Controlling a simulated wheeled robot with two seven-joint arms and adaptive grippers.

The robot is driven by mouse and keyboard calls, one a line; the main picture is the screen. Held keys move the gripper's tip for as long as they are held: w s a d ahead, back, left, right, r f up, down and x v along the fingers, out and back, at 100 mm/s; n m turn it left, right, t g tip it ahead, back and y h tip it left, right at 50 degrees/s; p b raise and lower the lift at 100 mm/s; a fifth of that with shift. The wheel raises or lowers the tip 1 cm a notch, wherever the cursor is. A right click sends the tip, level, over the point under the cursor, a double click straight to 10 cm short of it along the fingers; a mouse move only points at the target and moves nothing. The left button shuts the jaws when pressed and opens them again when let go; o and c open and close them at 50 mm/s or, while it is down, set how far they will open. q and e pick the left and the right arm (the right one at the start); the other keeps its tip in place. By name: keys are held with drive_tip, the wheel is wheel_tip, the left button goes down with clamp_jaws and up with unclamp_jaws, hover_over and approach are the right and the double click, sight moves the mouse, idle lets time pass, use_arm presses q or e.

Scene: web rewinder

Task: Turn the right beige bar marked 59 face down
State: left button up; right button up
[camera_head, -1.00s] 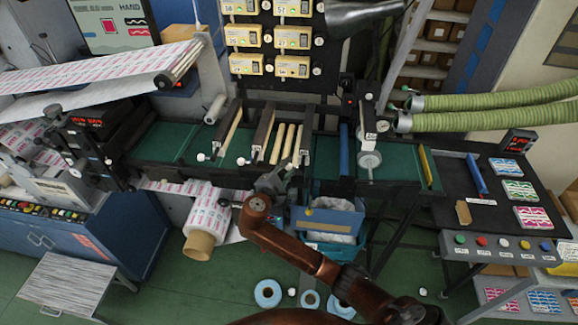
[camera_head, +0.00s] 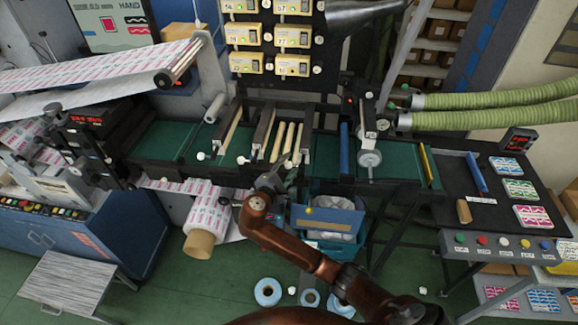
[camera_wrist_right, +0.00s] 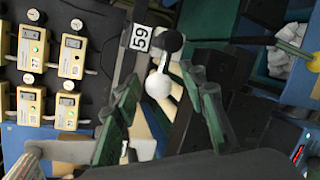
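In the right wrist view a tag marked 59 (camera_wrist_right: 141,38) sits on a dark grey holder, with a white ball knob (camera_wrist_right: 158,85) near its end. My right gripper (camera_wrist_right: 159,78) is open, its green fingers on either side of the knob, with gaps showing. In the head view my right gripper (camera_head: 280,178) is at the front edge of the green bed, just below the beige bars. The rightmost slim beige bar (camera_head: 297,143) lies beside a dark holder (camera_head: 307,130). The tag is not readable in the head view. My left gripper is not in view.
More beige bars (camera_head: 234,127) and dark holders with white knobs (camera_head: 201,156) stand to the left. A blue bar (camera_head: 344,148) stands to the right. A blue bin (camera_head: 328,218) is below the bed. A printed roll (camera_head: 203,215) hangs lower left.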

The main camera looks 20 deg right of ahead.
drive_tip(key=v, duration=1.2)
drive_tip(key=shift+d+f, duration=0.1)
